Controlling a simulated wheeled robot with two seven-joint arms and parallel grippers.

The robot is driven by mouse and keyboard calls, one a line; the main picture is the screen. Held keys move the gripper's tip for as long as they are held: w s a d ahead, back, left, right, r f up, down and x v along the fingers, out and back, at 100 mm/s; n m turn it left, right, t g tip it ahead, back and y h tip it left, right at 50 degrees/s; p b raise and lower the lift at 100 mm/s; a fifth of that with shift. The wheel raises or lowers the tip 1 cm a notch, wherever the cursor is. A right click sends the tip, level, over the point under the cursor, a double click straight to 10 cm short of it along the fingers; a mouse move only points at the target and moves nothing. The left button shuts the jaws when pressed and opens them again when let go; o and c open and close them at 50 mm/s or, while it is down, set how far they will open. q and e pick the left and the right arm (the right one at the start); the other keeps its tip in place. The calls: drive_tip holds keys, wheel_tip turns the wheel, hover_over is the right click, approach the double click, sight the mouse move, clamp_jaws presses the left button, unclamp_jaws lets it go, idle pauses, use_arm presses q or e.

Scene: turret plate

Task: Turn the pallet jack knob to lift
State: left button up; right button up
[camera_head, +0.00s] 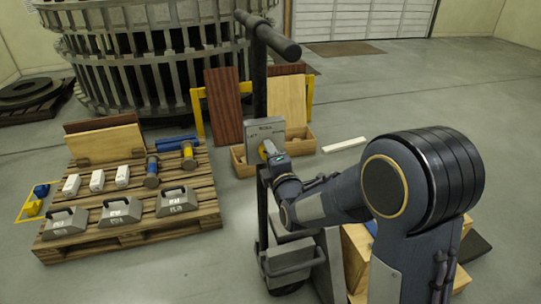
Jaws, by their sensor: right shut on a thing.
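The pallet jack stands upright near the middle of the view, with a black T-shaped handle (268,36) on a dark post. A grey control panel (262,130) with small dark markings is fixed to the post below the handle. The yellow knob (265,149) is at the panel's lower right and is mostly hidden by my right gripper. My right gripper (272,152) reaches in from the right and is shut on the knob; its fingertips are small and hard to make out. The knob's pointing direction cannot be read. My left gripper is not in view.
A wooden pallet (130,232) at left carries grey weights, white blocks, and blue and yellow cylinders. A wooden crate (303,146) with boards stands behind the jack. A large slatted metal ring (160,60) fills the back left. Open floor (430,85) lies at the back right.

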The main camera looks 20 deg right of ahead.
drive_tip(key=o, duration=1)
drive_tip(key=shift+s, duration=0.1)
drive_tip(key=s, duration=0.7)
drive_tip(key=shift+s+d+p, duration=0.15)
drive_tip(key=shift+s+p, duration=0.15)
drive_tip(key=shift+p, duration=0.05)
